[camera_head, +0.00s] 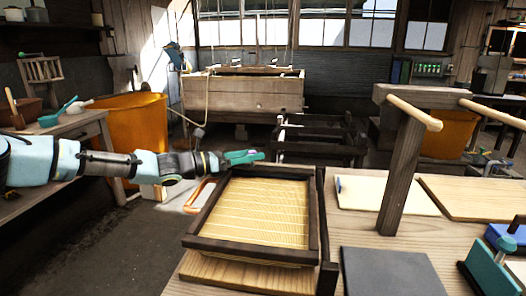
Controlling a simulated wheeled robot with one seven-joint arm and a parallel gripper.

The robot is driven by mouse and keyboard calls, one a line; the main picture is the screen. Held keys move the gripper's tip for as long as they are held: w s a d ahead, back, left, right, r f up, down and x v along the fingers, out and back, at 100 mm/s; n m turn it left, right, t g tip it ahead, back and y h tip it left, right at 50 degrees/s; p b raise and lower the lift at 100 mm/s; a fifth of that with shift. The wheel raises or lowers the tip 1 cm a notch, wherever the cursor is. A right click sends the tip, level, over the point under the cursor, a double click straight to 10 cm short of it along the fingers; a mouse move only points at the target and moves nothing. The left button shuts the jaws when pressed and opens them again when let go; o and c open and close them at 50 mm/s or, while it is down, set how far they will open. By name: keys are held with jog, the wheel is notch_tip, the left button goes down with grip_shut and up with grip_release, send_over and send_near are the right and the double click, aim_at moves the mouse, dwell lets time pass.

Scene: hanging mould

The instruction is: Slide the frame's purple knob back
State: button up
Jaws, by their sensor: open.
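The dark wooden frame (191,242) with a yellow ribbed screen (262,212) lies on a pale wooden board on the bench. My gripper (245,157) has green fingers and is open. It is at the frame's far left corner, reached from the left by my light-blue arm. I cannot tell whether it touches the frame. I cannot make out a purple knob; the far edge near the fingers is small and partly hidden by them.
A dark upright rail (328,235) stands along the frame's right side. An orange loop handle (199,196) is at its left. A wooden post with pegs (404,165), a grey slab (388,272) and a teal clamp (490,268) are to the right.

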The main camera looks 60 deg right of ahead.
jog(key=shift+x, duration=1.95)
jog(key=shift+c, duration=0.3)
grip_shut()
